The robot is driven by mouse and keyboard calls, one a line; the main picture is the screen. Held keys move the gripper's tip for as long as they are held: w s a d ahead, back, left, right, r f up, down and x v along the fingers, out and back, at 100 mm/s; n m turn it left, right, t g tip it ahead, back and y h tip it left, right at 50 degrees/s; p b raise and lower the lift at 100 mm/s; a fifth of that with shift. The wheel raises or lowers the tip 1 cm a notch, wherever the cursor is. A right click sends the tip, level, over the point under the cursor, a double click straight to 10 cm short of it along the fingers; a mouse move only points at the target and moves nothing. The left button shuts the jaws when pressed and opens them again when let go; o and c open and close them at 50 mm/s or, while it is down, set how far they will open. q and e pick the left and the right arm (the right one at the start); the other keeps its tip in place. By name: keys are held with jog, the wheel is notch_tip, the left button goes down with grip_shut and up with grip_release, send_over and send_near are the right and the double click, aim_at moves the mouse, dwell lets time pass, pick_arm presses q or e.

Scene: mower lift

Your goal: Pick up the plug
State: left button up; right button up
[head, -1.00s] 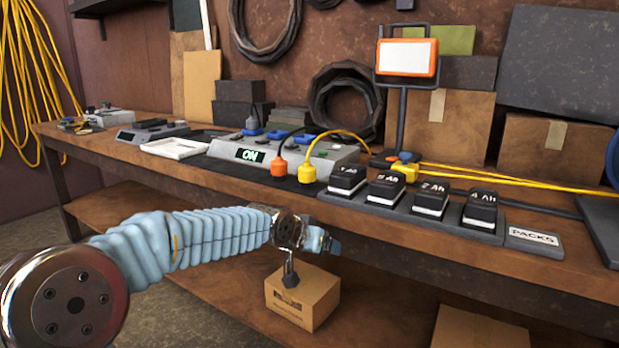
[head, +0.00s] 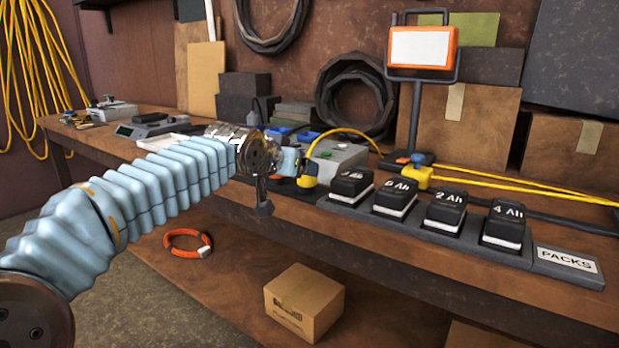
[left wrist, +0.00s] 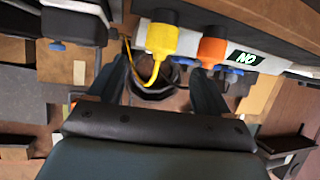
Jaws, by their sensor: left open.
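The yellow plug (head: 308,168) sits at the front of the grey power unit (head: 345,157), partly covered by my left gripper; its yellow cable arcs over the unit. In the left wrist view the yellow plug (left wrist: 162,38) shows clearly, beside the orange plug (left wrist: 212,47) and the lit ON display (left wrist: 243,58). Contact with the plug cannot be told. My right gripper is not in view.
Several black battery packs (head: 391,197) stand in a rack right of the unit. A yellow connector (head: 418,176) and an orange-framed screen (head: 423,48) stand behind them. A cardboard box (head: 304,302) and an orange coil (head: 188,243) lie on the lower shelf.

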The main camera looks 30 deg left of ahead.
aim_at(307, 180)
pick_arm(q)
jog(key=x, duration=0.5)
jog(key=shift+w+f, duration=0.1)
jog(key=p+x, duration=0.1)
jog(key=x, duration=0.4)
jog(key=shift+f+p, duration=0.15)
jog(key=shift+p, duration=0.15)
jog(key=c, duration=1.1)
